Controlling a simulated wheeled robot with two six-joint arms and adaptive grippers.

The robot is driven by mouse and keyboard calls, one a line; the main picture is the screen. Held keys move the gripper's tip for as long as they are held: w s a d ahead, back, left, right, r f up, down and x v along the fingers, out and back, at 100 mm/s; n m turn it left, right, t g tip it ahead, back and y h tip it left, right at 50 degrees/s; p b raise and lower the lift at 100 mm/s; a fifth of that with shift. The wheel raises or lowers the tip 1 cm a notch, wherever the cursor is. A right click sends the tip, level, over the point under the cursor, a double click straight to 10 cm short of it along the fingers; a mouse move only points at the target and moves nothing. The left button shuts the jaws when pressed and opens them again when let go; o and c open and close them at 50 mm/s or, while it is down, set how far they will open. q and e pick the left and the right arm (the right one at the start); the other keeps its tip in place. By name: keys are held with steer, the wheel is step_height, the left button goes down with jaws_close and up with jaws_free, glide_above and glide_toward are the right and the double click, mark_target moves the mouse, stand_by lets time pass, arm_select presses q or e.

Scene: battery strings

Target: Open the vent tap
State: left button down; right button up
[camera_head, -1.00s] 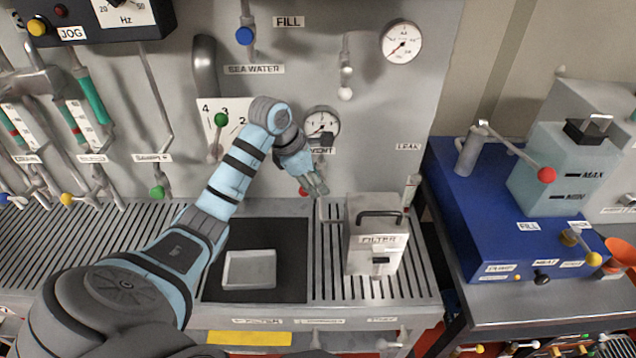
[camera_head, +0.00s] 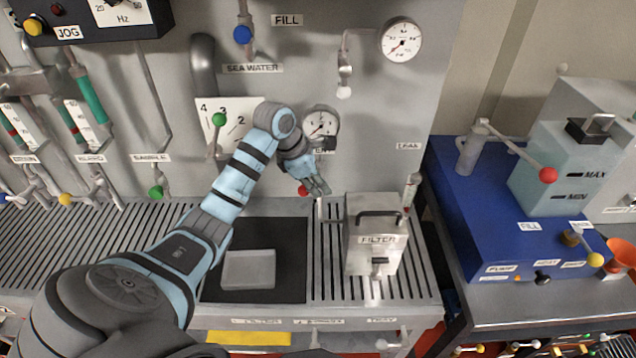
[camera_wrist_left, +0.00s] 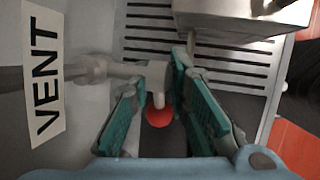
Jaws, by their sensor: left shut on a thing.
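The vent tap is a grey metal fitting (camera_wrist_left: 125,72) coming out of the wall beside the VENT label (camera_wrist_left: 43,75) in the left wrist view. Its lever ends in a red knob (camera_wrist_left: 159,116), which also shows in the head view (camera_head: 303,190). My left gripper (camera_head: 320,188) is at this tap, below the small gauge. In the left wrist view, its two teal-padded fingers (camera_wrist_left: 165,95) lie either side of the lever, shut on it. The red knob shows between the fingers. In the head view my wrist partly covers the VENT label. My right gripper is not in view.
A metal filter box (camera_head: 362,230) with a black handle stands close to the right of my left gripper. A gauge (camera_head: 320,122) is just above it. A shallow tray (camera_head: 249,270) lies on a black mat (camera_head: 240,292) below. A blue unit (camera_head: 470,220) stands at the right.

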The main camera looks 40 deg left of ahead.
arm_select(q)
steer(key=shift+f, duration=0.15)
steer(key=shift+f+h+b, duration=0.15)
steer(key=shift+h+b, duration=0.15)
steer(key=shift+b, duration=0.65)
steer(key=t+h+b, duration=0.1)
steer(key=b, duration=0.4)
steer(key=f+t+h+b, duration=0.1)
steer(key=t+h+b, duration=0.1)
steer(key=b, duration=0.3)
steer(key=shift+n+t+h, duration=0.3)
steer(key=t+h+b, duration=0.1)
steer(key=b, duration=0.5)
steer(key=r+t+h+b, duration=0.1)
steer(key=t+h+b, duration=0.1)
steer(key=b, duration=0.4)
steer(key=shift+w+d+n+h, duration=0.15)
steer(key=shift+n+h, duration=0.15)
steer(key=shift+r+t+b, duration=0.1)
steer(key=shift+t+b, duration=0.2)
steer(key=shift+b, duration=0.05)
steer(key=shift+r, duration=0.1)
steer(key=c, duration=1.9)
jaws_free()
steer(key=shift+o, duration=0.9)
steer(key=shift+w+d, duration=0.1)
steer(key=shift+w, duration=0.05)
